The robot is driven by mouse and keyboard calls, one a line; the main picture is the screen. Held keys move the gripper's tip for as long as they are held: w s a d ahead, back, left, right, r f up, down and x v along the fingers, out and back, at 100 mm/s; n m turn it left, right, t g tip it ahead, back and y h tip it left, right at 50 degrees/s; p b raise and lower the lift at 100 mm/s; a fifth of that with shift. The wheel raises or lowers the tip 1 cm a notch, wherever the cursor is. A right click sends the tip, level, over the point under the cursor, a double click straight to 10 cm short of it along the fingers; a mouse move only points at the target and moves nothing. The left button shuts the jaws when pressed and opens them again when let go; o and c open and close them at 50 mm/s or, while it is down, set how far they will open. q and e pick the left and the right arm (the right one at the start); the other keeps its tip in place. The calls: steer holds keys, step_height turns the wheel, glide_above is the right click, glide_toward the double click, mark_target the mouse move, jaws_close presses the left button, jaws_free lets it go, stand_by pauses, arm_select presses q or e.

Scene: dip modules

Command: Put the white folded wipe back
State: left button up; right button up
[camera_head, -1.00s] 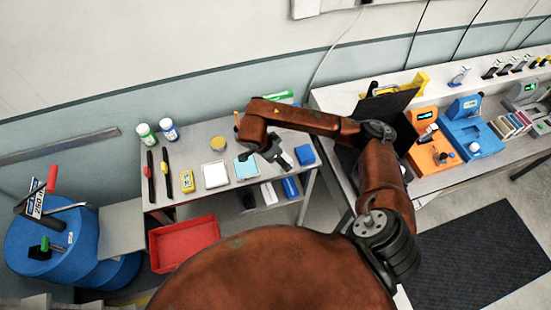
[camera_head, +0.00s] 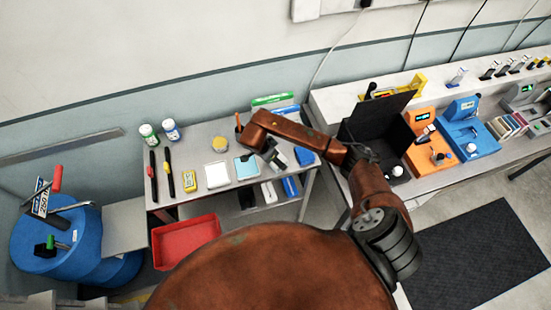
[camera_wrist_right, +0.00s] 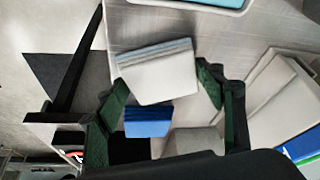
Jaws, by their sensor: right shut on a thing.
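The white folded wipe (camera_wrist_right: 156,80) has pale blue layered edges in the right wrist view. My right gripper (camera_wrist_right: 164,76) has its green-padded fingers on either side of the wipe and is shut on it. In the head view my right gripper (camera_head: 270,154) is over the right part of the small grey table (camera_head: 212,135); my arm partly hides it, and the gap below the wipe is hard to judge. A blue block (camera_head: 304,156) is just right of it; a blue piece (camera_wrist_right: 148,121) also shows below the wipe in the wrist view. My left gripper is out of view.
A pale blue tray (camera_head: 247,177) and a white tray (camera_head: 217,185) lie left of the gripper. White and blue boxes (camera_head: 269,192) are on the lower shelf. A black open box (camera_head: 351,128) stands on the right bench. A red bin (camera_head: 186,241) is below the table.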

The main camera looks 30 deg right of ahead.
steer(key=o, duration=0.7)
steer(key=shift+f, duration=0.15)
steer(key=o, duration=0.5)
steer(key=shift+r, duration=0.2)
steer(key=b+v, duration=0.2)
steer(key=v, duration=1)
steer(key=shift+d, duration=0.1)
